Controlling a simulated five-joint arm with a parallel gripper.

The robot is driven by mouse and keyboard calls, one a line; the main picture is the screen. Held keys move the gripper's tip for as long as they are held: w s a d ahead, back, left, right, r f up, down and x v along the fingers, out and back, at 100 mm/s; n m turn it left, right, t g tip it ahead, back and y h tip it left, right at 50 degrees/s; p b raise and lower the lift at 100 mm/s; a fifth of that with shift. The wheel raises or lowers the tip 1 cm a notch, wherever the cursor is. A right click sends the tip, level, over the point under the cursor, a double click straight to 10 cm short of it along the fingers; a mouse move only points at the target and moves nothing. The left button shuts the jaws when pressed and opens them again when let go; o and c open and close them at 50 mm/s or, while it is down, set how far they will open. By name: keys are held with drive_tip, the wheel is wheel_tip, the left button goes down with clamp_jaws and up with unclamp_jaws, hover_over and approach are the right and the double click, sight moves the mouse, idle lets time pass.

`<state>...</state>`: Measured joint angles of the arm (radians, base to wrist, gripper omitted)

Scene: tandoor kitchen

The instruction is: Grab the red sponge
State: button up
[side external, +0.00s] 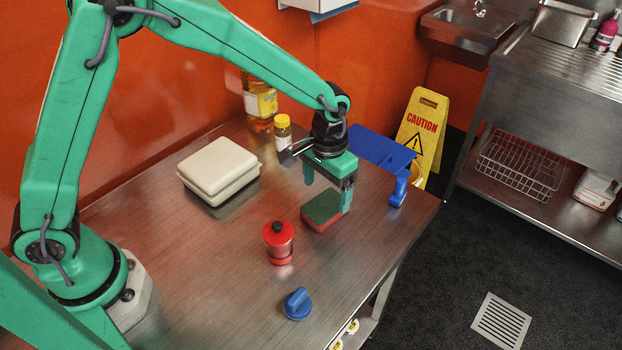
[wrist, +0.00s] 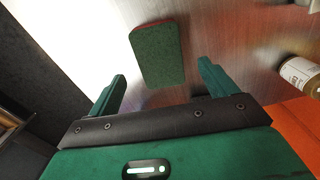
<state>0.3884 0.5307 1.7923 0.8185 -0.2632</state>
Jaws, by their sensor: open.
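The red sponge (side external: 322,211) lies flat on the steel table, with a green top and red sides. In the wrist view the sponge (wrist: 158,56) shows its green top, with a thin red edge along its far side. It lies ahead of the fingertips, roughly between their lines. My gripper (side external: 328,191) is open and empty in the side view, with its fingers above and beside the sponge. In the wrist view my gripper (wrist: 161,75) shows two green fingers spread apart, not touching the sponge.
A red canister (side external: 278,240) and a blue knob-like object (side external: 298,304) stand nearer the camera. A cream box (side external: 219,170) sits to the left. A yellow-capped bottle (side external: 283,132) and an oil bottle (side external: 260,103) stand behind. A blue object (side external: 384,150) is at the right edge.

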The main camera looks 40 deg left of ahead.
sight(325, 205)
drive_tip(key=shift+f, duration=1.95)
drive_tip(key=shift+c, duration=0.3)
drive_tip(key=c, duration=1)
